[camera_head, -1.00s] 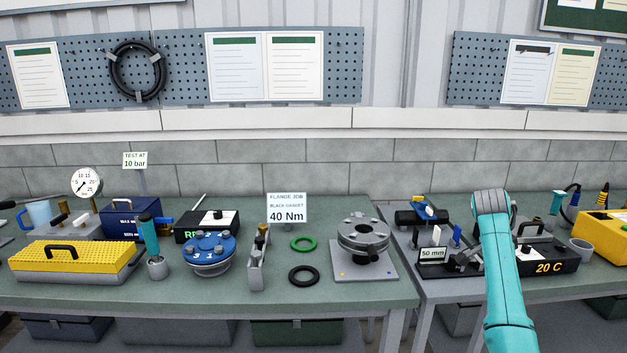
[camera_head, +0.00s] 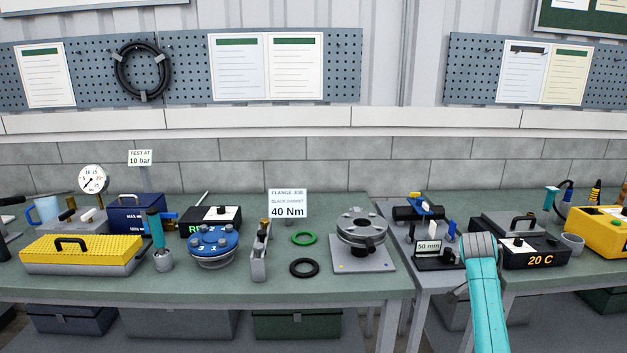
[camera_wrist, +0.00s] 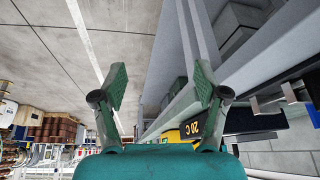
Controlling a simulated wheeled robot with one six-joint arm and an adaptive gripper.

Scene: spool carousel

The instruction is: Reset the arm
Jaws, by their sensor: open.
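My teal arm (camera_head: 483,300) rises at the lower right of the head view, in front of the right bench; my gripper is not visible there. In the wrist view my gripper (camera_wrist: 161,85) has its two green-padded fingers spread wide with nothing between them. The wrist view looks out upside down past the bench edge, with the floor at upper left. The black "20 C" box (camera_head: 536,252) stands on the right bench near the arm, and it also shows inverted in the wrist view (camera_wrist: 240,121).
The left bench (camera_head: 215,285) holds a yellow case (camera_head: 82,254), a blue flange (camera_head: 214,246), green (camera_head: 304,238) and black (camera_head: 304,268) rings, and a grey flange stand (camera_head: 362,240). A "50 mm" sign (camera_head: 428,247) stands left of the arm. The floor beside the bench looks open.

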